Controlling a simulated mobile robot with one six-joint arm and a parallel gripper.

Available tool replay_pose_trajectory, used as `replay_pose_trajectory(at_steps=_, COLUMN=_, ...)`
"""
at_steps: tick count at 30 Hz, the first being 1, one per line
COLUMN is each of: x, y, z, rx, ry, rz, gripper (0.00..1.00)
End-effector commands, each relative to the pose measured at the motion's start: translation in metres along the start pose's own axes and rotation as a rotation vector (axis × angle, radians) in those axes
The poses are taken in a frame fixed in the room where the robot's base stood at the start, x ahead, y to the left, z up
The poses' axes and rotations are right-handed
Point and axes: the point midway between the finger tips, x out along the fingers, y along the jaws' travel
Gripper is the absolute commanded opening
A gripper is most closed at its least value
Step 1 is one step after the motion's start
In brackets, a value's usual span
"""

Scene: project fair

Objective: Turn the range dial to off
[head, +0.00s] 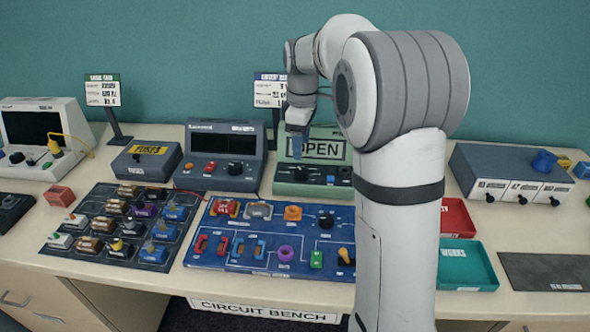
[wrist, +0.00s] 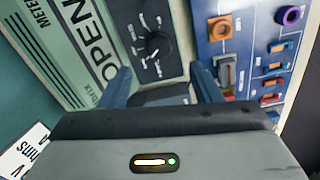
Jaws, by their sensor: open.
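The range dial (wrist: 158,45) is a round black knob with white markings around it, on the pale green meter (wrist: 178,25) whose display reads OPEN. In the head view the dial (head: 300,173) sits on the sloping front of the meter (head: 312,189), below the OPEN display (head: 318,149). I cannot clearly tell which marking its pointer faces. My gripper (wrist: 163,80) is open, with blue fingers apart and nothing between them. In the head view my gripper (head: 297,132) hangs above the meter's left part, apart from the dial. The lower edge of the meter front is partly hidden by my gripper.
A blue circuit board (head: 200,250) with several parts lies in front of the meter. A grey instrument (head: 222,152) stands to its left. A red tray (head: 457,218) and a teal tray (head: 468,264) lie to the right. A sign (head: 268,90) stands behind.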

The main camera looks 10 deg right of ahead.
Motion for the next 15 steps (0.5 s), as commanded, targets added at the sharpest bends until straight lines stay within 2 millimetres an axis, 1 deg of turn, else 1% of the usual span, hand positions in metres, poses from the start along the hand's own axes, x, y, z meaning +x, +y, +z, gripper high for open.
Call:
replay_pose_trajectory(at_steps=1, x=0.006, y=0.003, z=-0.002, rx=-0.013, ry=-0.002, rz=-0.004, gripper=0.58)
replay_pose_trajectory(at_steps=5, x=0.017, y=0.006, z=-0.003, rx=-0.026, ry=-0.004, rz=-0.008, gripper=0.58)
replay_pose_trajectory(at_steps=12, x=0.056, y=0.005, z=-0.002, rx=-0.024, ry=-0.004, rz=-0.008, gripper=0.58)
replay_pose_trajectory(at_steps=15, x=0.069, y=0.005, z=-0.002, rx=-0.023, ry=-0.004, rz=-0.008, gripper=0.58)
